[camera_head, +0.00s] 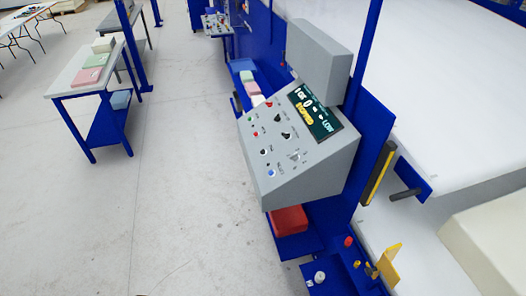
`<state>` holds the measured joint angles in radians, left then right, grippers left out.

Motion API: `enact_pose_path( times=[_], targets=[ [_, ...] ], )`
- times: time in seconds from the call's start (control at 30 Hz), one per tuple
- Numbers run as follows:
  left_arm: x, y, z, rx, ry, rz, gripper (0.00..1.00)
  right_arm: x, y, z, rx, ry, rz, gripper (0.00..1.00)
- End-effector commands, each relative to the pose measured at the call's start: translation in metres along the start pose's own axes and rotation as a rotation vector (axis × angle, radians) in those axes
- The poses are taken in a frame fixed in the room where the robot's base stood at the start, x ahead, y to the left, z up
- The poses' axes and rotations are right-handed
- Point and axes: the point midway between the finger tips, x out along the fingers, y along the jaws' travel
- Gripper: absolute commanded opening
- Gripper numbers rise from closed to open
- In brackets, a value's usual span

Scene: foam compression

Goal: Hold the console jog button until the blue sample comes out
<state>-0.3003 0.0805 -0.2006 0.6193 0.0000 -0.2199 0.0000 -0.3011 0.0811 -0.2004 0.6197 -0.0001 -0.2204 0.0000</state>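The grey console (335,168) stands right of centre on a blue frame, its sloped panel facing left. Its dark screen (316,113) shows white characters and a yellow word that looks like "STOPPED". The panel carries several small buttons and knobs, among them a blue button (270,173) low down and a red one near the top left. The labels are too small to tell which is the jog button. A light blue block (247,76) lies beyond the console beside other pale blocks; I cannot tell if it is the sample. Neither gripper is in view.
A red box (289,220) sits under the console. A yellow bracket (388,266) and small knobs are at the lower right. A large white slab (450,90) fills the right. A table with pink and green blocks (92,75) stands left. The floor between is clear.

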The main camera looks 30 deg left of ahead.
Motion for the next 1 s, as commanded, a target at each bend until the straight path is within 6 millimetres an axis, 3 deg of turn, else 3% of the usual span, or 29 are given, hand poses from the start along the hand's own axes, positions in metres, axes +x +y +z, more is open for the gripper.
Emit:
enact_pose_path(
  times=[0.27, 0.83, 1.0],
  targets=[
    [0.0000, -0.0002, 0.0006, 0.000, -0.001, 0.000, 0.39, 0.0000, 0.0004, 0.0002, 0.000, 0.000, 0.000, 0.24],
    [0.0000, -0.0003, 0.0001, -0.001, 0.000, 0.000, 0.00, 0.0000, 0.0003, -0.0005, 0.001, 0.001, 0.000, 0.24],
    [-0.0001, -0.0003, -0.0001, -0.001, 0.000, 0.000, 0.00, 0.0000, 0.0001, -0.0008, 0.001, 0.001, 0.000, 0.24]
  ],
)
